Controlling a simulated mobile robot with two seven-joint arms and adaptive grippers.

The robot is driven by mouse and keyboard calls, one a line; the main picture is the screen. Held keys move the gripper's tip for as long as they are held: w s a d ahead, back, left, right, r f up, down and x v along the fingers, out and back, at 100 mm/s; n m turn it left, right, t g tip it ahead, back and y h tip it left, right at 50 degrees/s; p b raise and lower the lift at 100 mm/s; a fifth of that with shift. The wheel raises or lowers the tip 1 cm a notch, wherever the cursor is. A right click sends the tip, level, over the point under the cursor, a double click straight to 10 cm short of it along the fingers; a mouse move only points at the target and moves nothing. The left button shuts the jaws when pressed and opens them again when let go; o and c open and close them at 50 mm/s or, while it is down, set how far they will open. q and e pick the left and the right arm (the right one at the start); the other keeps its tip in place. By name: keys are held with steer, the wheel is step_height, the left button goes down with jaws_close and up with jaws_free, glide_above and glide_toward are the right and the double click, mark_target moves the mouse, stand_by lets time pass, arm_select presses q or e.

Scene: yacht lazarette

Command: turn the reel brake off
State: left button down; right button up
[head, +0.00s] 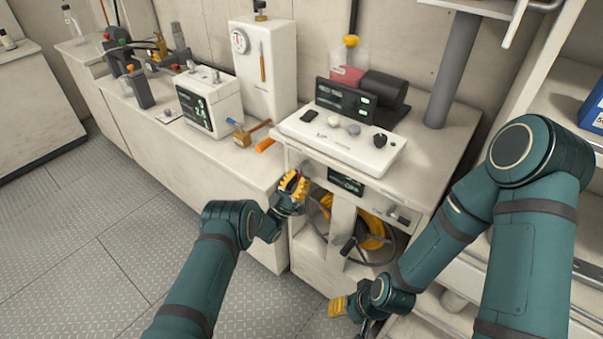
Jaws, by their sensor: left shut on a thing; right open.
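The reel (374,235), wound with yellow line, sits in the open bay under the white console, with a dark crank handle (348,246) at its front. My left gripper (298,184) has yellow fingers shut at the left edge of the cabinet front, beside the reel bay. A small red part (300,176) shows between its fingers; I take it for the reel brake, but the fingers hide most of it and its setting cannot be read. My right gripper (338,307) is open and empty, low in front of the cabinet, below the reel.
A white control panel (340,143) with knobs and a dark display (345,97) stands above the reel bay. A small screen (346,181) is on the cabinet front. The floor (110,240) at left is clear.

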arm_select(q)
steer(key=shift+w+r+m+g+h, duration=0.1)
steer(key=shift+r+m+g+h, duration=0.05)
steer(key=shift+m+g+h, duration=0.4)
steer(key=c, duration=0.9)
jaws_free()
steer(key=shift+a+f, duration=0.1)
steer(key=shift+f, duration=0.1)
steer(key=v, duration=1.2)
steer(key=shift+r+y, duration=0.1)
steer(key=shift+y, duration=0.15)
